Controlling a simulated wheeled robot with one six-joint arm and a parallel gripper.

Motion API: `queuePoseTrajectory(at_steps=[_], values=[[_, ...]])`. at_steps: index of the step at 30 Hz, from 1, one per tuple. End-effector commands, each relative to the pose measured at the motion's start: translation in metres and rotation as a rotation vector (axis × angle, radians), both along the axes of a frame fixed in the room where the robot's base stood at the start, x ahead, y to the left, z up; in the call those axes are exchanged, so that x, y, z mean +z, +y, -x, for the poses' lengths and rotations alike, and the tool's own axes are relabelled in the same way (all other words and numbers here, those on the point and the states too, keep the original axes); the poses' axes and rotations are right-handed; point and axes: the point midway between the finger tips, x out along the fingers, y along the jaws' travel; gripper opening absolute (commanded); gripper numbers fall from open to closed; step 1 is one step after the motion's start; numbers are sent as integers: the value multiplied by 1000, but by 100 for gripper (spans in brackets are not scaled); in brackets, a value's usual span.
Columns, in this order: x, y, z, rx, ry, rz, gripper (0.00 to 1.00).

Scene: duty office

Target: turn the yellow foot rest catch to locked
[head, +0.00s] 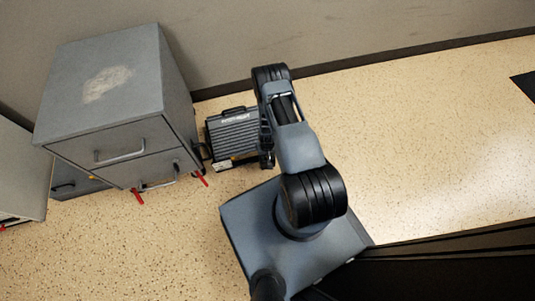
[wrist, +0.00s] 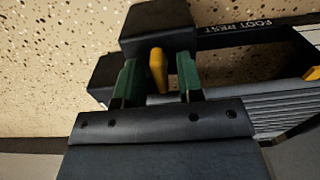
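The foot rest (head: 232,134) is a dark, ribbed unit on the floor beside the grey cabinet in the head view. In the wrist view its black edge (wrist: 250,28) carries the words FOOT REST, with grey ribs (wrist: 285,108) beside it. The yellow catch (wrist: 158,70) is a small upright lever in front of a black block. My gripper (wrist: 159,78) has green fingers, one on each side of the catch. They are open, with a visible gap on both sides. The head view hides most of the gripper behind my arm. I cannot read the catch's setting.
The grey drawer cabinet (head: 112,95) stands left of the foot rest, with red pieces (head: 138,197) low on its front. A second yellow part (wrist: 312,73) shows at the wrist view's right edge. The wall is close behind; speckled floor (head: 410,130) is free to the right.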

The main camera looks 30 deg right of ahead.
Motion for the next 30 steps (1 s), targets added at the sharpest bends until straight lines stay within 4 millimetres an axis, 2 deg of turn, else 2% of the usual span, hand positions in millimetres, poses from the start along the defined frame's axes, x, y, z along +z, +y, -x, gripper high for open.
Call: queuePoseTrajectory(at_steps=[2,10,20,30], values=[[0,0,0,0,0,0,27],[0,0,0,0,0,0,1],[0,0,0,-29,0,0,0],[0,0,0,-256,2,1,0]])
